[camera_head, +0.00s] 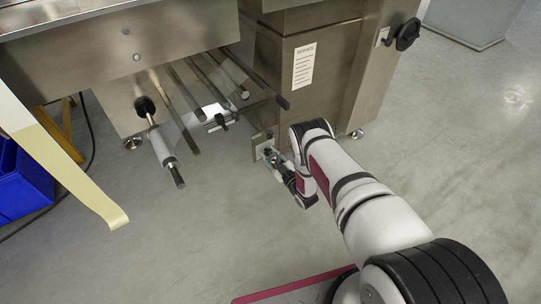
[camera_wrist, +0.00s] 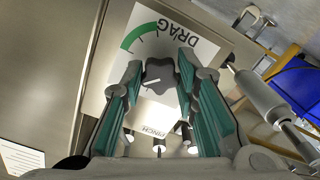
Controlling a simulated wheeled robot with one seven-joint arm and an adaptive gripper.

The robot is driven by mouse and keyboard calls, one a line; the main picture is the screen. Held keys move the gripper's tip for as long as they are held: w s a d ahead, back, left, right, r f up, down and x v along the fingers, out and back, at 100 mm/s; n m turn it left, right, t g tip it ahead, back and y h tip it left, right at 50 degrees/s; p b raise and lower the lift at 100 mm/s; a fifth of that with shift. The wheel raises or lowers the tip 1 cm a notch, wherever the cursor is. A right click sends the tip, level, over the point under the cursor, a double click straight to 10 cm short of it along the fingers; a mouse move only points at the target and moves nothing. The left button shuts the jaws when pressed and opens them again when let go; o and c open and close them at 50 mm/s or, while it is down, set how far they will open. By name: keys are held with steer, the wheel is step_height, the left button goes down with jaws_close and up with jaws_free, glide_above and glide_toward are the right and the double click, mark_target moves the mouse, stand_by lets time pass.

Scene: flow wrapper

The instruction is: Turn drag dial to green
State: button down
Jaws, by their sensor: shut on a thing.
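The drag dial is a dark lobed knob (camera_wrist: 158,79) in the middle of the wrist view, on a white plate (camera_wrist: 195,50) lettered DRAG. A green arc (camera_wrist: 140,36) is printed on the plate, at the knob's upper left in the picture. A short pale mark shows on the knob; which way it points against the arc is hard to tell. My gripper (camera_wrist: 159,70) is shut on the knob, with a green-padded finger on each side. In the head view my gripper (camera_head: 271,154) is at the small panel on the machine's lower side, and the knob is hidden there.
A steel machine (camera_head: 320,60) stands beside my arm, with rollers (camera_head: 165,147) to the left of the panel. A pale film strip (camera_head: 75,175) hangs at left near blue bins (camera_head: 22,180). Floor in front is clear.

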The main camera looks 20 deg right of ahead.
steer(key=m, duration=0.3)
steer(key=shift+d+m, duration=0.1)
steer(key=shift+m, duration=0.3)
steer(key=m, duration=0.3)
steer(key=shift+f+m, duration=0.1)
steer(key=shift+m, duration=0.2)
steer(key=m, duration=0.4)
steer(key=shift+s, duration=0.1)
steer(key=shift+m, duration=1.6)
steer(key=c, duration=1.2)
jaws_free()
steer(key=shift+c, duration=0.2)
